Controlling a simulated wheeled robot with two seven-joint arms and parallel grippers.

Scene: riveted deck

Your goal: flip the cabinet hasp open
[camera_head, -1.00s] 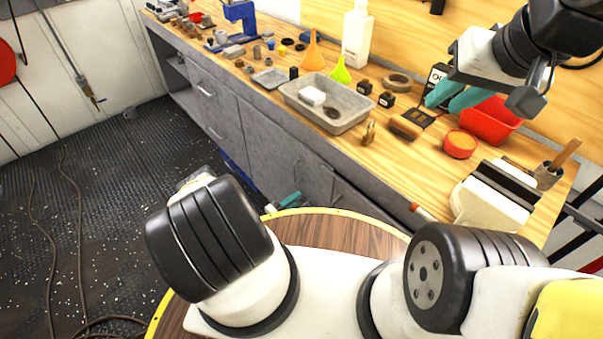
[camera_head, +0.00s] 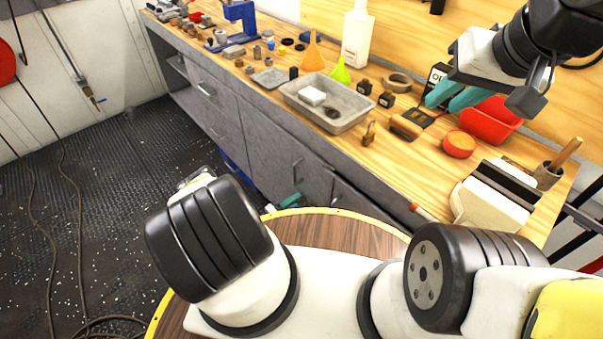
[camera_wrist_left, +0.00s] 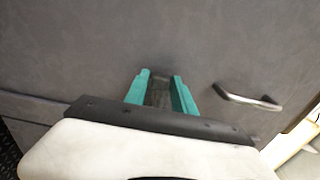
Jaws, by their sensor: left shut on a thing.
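The grey cabinet (camera_head: 270,150) stands under the workbench, and its door front (camera_wrist_left: 70,50) fills the left wrist view. My left gripper (camera_wrist_left: 160,90) is at this front, its two teal fingers shut on a dark, narrow piece, which appears to be the hasp (camera_wrist_left: 159,93). The fingers and the wrist hide much of it, so its angle cannot be told. In the head view, only a bit of teal finger (camera_head: 290,200) shows beyond my left wrist. My right gripper (camera_head: 452,97) hangs over the bench, its teal fingers apart and empty.
A metal door handle (camera_wrist_left: 247,97) is right of my left gripper. The bench top (camera_head: 385,160) holds a grey tray (camera_head: 345,115), a brass padlock (camera_head: 369,133), a red bin (camera_head: 490,120) and a vise (camera_head: 495,195). The dark floor (camera_head: 110,160) left of the cabinet is mostly clear.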

